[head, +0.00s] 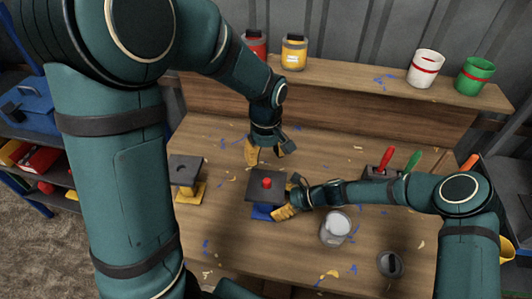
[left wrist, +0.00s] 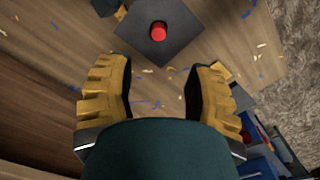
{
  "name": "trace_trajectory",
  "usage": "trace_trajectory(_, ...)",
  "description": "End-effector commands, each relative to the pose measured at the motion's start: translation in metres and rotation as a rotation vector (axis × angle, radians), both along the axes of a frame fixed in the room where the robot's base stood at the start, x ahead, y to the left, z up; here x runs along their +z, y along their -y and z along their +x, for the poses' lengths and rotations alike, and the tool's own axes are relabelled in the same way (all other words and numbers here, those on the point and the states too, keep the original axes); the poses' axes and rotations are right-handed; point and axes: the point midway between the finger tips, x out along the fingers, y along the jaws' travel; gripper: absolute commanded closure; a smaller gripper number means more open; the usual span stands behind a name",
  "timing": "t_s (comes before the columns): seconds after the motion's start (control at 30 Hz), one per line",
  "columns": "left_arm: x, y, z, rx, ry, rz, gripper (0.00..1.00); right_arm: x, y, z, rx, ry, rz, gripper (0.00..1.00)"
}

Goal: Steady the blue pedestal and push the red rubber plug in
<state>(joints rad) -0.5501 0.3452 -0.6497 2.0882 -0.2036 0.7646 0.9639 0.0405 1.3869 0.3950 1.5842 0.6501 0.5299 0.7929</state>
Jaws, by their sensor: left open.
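The blue pedestal has a dark square top plate (head: 258,194) and a blue base (head: 262,213). The red rubber plug (head: 266,183) stands up from the middle of the plate. In the left wrist view the plug (left wrist: 158,31) and plate (left wrist: 178,45) lie ahead of the fingertips. My left gripper (head: 266,153) is open and empty, behind and above the plate, apart from the plug. My right gripper (head: 287,208) is at the pedestal's right side, low by the blue base. Its fingers are partly hidden, and I cannot tell whether they grip the pedestal.
A yellow-based pedestal (head: 188,172) stands to the left. A clear cup with white contents (head: 336,226) and a dark round cup (head: 390,264) stand at front right. A block with red and green tools (head: 384,178) is on the right. Cans and pots line the back shelf (head: 345,82).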

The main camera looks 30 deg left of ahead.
Motion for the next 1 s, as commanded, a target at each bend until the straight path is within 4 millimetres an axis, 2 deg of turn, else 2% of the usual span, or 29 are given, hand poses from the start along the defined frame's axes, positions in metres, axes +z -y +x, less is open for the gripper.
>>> trace_trajectory(0.2, 0.000, 0.000, 0.000, 0.000, 0.000, 0.000, 0.47, 0.023, 0.040, 0.013, -0.002, 0.003, -0.001, 0.21)
trace_trajectory(0.4, 0.000, 0.000, 0.000, 0.000, 0.000, 0.000, 0.47, 0.038, 0.067, 0.021, 0.000, 0.001, -0.001, 0.21)
trace_trajectory(0.6, 0.000, 0.000, 0.000, 0.000, 0.000, 0.000, 0.47, 0.045, 0.079, 0.024, 0.001, 0.000, 0.000, 0.21)
trace_trajectory(0.87, -0.001, 0.001, -0.001, -0.005, -0.004, 0.002, 0.47, 0.049, 0.080, 0.026, 0.002, 0.005, 0.000, 0.21)
trace_trajectory(0.97, -0.008, 0.004, -0.004, -0.026, -0.018, 0.007, 0.47, 0.056, 0.082, 0.029, 0.002, 0.028, -0.009, 0.21)
trace_trajectory(1.0, -0.016, 0.007, -0.006, -0.046, -0.022, 0.005, 0.47, 0.055, 0.086, 0.028, 0.009, 0.055, -0.026, 0.21)
